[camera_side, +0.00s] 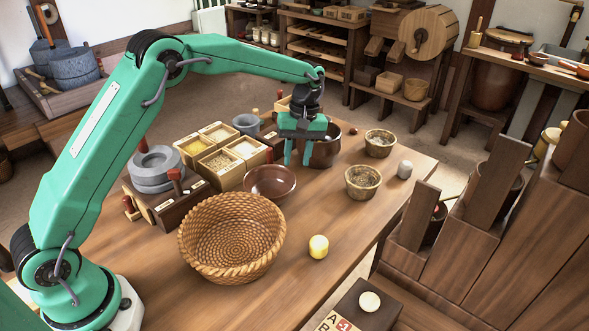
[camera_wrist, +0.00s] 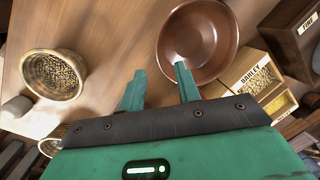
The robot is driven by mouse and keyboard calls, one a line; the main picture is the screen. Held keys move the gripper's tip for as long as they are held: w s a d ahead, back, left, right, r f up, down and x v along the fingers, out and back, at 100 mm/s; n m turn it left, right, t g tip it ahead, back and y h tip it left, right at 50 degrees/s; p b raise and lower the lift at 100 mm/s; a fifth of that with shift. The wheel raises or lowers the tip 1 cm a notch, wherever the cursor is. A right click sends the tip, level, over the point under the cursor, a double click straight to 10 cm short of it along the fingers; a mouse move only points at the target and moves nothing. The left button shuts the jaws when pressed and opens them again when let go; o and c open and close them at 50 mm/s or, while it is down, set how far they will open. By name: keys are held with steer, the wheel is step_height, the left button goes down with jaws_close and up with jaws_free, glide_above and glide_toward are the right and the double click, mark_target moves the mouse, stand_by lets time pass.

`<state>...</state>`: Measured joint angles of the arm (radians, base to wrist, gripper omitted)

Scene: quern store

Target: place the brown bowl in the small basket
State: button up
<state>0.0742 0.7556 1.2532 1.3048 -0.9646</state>
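The brown bowl (camera_side: 270,182) is shallow, round and empty. It stands on the table between the sample boxes and a large wicker basket (camera_side: 232,238). The bowl also shows at the top of the wrist view (camera_wrist: 200,40). My gripper (camera_side: 297,160) is above the table to the right of the bowl, its fingers apart with nothing between them. In the wrist view my gripper (camera_wrist: 160,70) has one finger overlapping the bowl's near rim; contact cannot be told. A small basket (camera_side: 363,185) with greyish contents stands on the right, also at the wrist view's left (camera_wrist: 55,75). Another small one (camera_side: 380,143) stands behind it.
A darker brown pot (camera_side: 328,152) stands just behind my gripper. Boxes of grain (camera_side: 225,168) and grey millstones (camera_side: 155,170) are left. A yellow object (camera_side: 318,246) and a pale cylinder (camera_side: 404,169) stand on the table. The front middle of the tabletop (camera_side: 345,215) is mostly clear.

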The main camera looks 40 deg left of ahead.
mark_target(293, 179)
steer(key=shift+s+f, duration=0.2)
steer(key=shift+f, duration=0.9)
steer(key=shift+f, duration=0.1)
steer(key=shift+s+a+f, duration=0.1)
steer(key=shift+s+f, duration=0.1)
steer(key=shift+f, duration=1.05)
steer(key=shift+s+a+f, duration=0.1)
steer(key=shift+s+f, duration=0.1)
steer(key=shift+f, duration=1.05)
jaws_close()
